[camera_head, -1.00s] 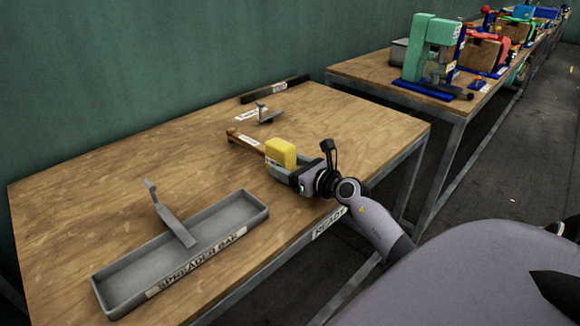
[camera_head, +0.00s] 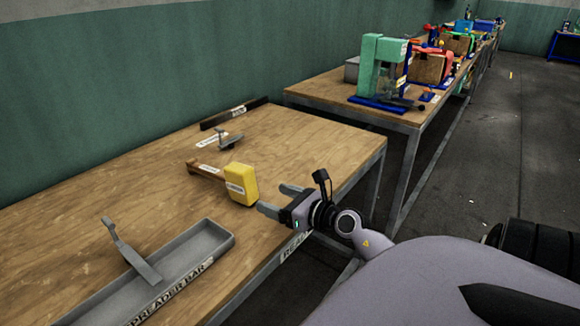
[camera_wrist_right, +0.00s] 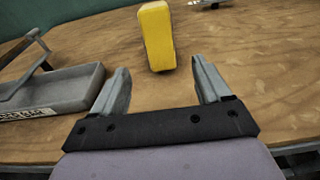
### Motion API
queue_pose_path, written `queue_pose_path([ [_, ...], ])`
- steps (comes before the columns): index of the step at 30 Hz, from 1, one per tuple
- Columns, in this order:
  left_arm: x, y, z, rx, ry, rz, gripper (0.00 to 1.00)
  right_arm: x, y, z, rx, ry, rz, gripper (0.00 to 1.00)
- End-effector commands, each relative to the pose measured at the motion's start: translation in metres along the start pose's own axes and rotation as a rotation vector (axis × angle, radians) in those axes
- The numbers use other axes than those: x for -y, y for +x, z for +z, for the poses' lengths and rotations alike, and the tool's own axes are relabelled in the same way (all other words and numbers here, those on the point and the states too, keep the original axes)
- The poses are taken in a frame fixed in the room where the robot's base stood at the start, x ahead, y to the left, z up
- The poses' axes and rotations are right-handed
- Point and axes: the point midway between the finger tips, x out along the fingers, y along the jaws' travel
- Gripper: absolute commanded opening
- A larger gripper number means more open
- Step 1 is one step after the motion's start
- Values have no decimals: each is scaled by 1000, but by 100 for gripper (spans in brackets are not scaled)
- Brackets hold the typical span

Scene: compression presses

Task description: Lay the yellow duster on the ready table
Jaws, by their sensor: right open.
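The yellow duster (camera_head: 241,184) has a yellow block head and a brown handle that points to the back left. It lies on the wooden ready table (camera_head: 150,190), whose front edge carries a READY label. In the right wrist view the duster (camera_wrist_right: 157,38) lies ahead of the fingers, clear of both. My right gripper (camera_head: 275,199) is open and empty just to the right of the duster; its two fingers (camera_wrist_right: 160,80) stand apart with bare wood between them. My left gripper is not in view.
A grey spreader bar tray (camera_head: 165,275) with a grey tool leaning in it sits at the table's front left. A small grey tool (camera_head: 230,142) and a dark bar (camera_head: 234,113) lie at the back. A second table with a green press (camera_head: 380,68) stands behind.

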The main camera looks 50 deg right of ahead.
Motion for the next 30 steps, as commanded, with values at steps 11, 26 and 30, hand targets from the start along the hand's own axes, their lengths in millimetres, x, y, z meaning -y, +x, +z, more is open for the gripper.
queue_pose_path([
  [11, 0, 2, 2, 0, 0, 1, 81, 0, -35, 0, 0, -1, 0, 77],
  [26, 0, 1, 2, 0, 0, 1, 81, 0, -36, 0, 1, -1, 0, 77],
  [30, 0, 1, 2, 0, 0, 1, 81, 0, -36, 1, 1, 0, 0, 77],
])
